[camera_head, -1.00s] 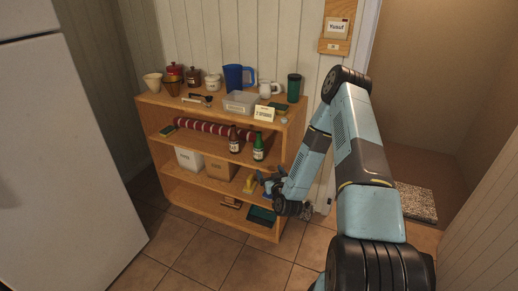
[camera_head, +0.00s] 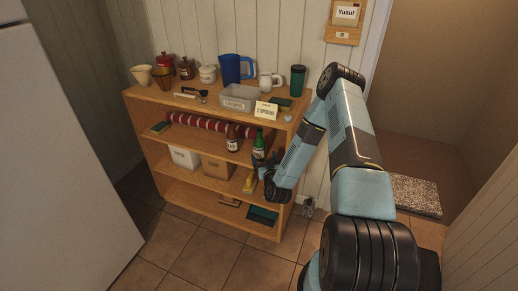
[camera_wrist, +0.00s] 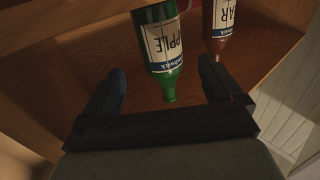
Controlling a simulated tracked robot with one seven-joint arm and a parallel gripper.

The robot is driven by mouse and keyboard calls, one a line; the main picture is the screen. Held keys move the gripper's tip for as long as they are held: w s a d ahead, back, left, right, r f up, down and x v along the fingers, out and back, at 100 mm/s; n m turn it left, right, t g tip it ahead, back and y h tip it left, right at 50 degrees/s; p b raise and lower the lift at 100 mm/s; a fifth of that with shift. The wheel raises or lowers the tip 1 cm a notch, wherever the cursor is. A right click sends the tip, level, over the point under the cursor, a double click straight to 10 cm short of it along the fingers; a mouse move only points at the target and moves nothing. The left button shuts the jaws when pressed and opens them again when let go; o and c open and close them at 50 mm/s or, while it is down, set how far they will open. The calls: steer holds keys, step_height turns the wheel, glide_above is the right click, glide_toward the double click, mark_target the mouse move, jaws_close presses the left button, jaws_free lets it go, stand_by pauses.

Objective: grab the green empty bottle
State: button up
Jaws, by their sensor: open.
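The green bottle (camera_head: 258,147) stands upright on the second shelf from the top, near the right end. In the wrist view the green bottle (camera_wrist: 162,42) appears upside down, with a white label reading "APPLE". Its neck points toward my gripper. My gripper (camera_wrist: 160,82) is open, with one dark finger on each side of the neck area and gaps on both sides. No contact is visible. In the head view my gripper (camera_head: 264,171) is just below and right of the bottle, at the shelf's front. Whether the bottle is empty cannot be told.
A brown bottle (camera_head: 232,139) stands left of the green one; in the wrist view the brown bottle (camera_wrist: 221,32) is close to the right finger. A red striped roll (camera_head: 195,126) lies further left.

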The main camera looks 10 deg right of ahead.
mark_target(259, 146)
steer(key=w, duration=1)
steer(key=shift+f, duration=0.15)
steer(key=shift+s+a, duration=0.1)
steer(key=c, duration=1.2)
